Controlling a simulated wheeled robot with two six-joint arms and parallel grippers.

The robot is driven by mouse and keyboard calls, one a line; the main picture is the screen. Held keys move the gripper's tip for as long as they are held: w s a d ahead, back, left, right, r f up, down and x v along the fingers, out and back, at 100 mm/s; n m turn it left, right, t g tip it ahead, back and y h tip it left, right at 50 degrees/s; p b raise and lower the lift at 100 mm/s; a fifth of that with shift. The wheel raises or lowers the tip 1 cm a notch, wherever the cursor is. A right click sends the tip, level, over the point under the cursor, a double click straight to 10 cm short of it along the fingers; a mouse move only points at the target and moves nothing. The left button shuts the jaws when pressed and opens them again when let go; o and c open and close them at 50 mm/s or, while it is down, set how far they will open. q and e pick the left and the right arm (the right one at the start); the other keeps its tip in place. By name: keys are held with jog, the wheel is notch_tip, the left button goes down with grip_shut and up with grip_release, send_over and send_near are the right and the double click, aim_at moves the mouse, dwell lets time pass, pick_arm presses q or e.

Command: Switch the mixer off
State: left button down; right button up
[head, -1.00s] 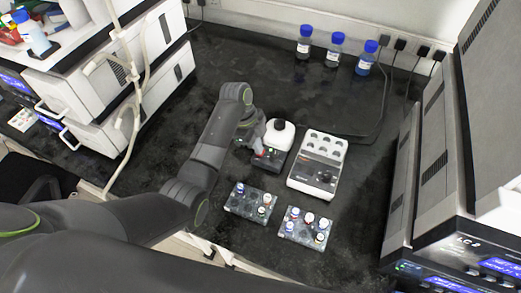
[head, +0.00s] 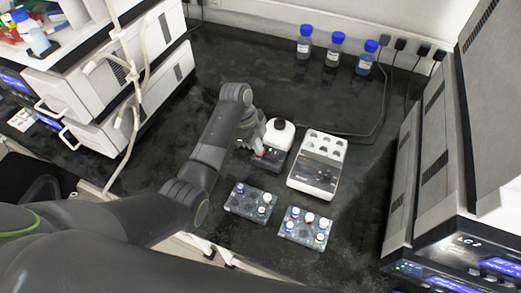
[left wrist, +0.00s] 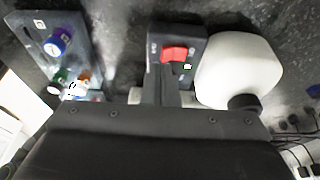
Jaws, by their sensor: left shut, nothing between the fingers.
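The mixer (head: 280,133) has a white rounded body, a black cup on top and a dark front panel. It stands on the black bench, left of a white block unit. In the left wrist view its white body (left wrist: 238,68) is at the right and the red rocker switch (left wrist: 174,54) sits on the dark panel, with a small green light beside it. My left gripper (head: 258,153) is shut and empty at the front of the mixer. In the left wrist view its fingertips (left wrist: 172,85) are close to the switch; contact cannot be told. My right gripper is out of view.
The white block unit (head: 319,163) stands just right of the mixer. Two small vial racks (head: 250,203) (head: 303,228) lie in front. Several blue-capped bottles (head: 336,50) stand at the back. Tall instruments flank both sides. Bench between bottles and mixer is mostly clear.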

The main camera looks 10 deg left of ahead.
pick_arm(q)
jog(key=shift+f+b, duration=0.4)
jog(key=shift+f, duration=0.4)
jog(key=shift+r, duration=0.15)
notch_tip(320, 180, up, 5)
jog(key=p, duration=0.5)
jog(key=shift+p, duration=0.35)
dwell(0.4)
